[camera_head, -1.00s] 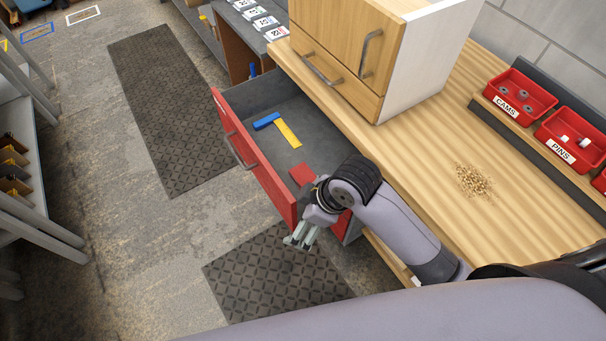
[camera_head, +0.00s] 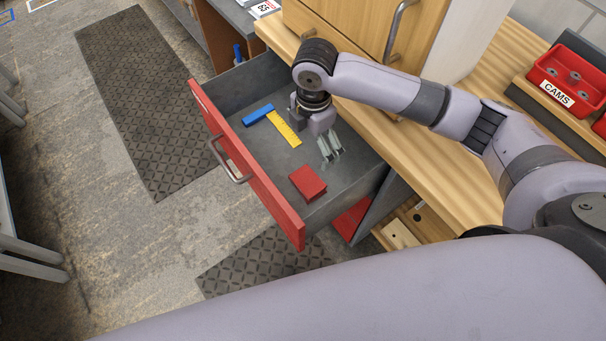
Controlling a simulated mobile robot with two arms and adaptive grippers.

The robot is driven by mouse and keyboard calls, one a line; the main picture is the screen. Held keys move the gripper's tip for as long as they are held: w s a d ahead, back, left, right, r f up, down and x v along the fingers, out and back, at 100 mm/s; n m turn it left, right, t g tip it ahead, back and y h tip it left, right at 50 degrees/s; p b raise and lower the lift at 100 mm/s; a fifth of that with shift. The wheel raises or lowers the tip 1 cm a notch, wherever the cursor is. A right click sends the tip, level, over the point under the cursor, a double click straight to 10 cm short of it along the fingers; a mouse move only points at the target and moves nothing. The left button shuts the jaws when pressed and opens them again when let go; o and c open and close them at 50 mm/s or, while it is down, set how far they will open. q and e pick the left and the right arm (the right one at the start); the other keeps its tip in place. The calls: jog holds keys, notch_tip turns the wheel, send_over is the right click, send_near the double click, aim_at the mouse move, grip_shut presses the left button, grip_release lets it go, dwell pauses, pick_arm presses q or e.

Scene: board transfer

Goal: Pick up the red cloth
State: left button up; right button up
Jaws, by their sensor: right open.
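The red cloth (camera_head: 308,182) looks like a small folded red block. It lies on the floor of the open grey drawer (camera_head: 345,197), near the drawer's red front. My right gripper (camera_head: 331,154) hangs inside or just over the drawer, fingers pointing down, a little behind and to the right of the cloth. It is open and empty, apart from the cloth. My left gripper is not in view.
A yellow and blue tool (camera_head: 283,128) lies in the drawer, left of the gripper. The red drawer front (camera_head: 250,170) has a handle. The wooden worktop (camera_head: 440,175) holds a cabinet and a red CAMS bin (camera_head: 575,75). Dark mats lie on the floor.

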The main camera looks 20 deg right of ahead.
send_over(309, 180)
notch_tip(309, 180, down, 7)
jog(key=f, duration=0.3)
jog(key=shift+d, duration=0.2)
jog(key=shift+f, duration=0.8)
jog(key=f, duration=0.3)
jog(key=shift+a+f, duration=0.25)
jog(key=shift+f, duration=0.65)
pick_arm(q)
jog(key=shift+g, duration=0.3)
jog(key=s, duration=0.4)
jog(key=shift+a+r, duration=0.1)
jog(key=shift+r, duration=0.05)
pick_arm(e)
jog(key=shift+c, duration=0.4)
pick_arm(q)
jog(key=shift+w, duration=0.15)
pick_arm(e)
jog(key=c, duration=0.8)
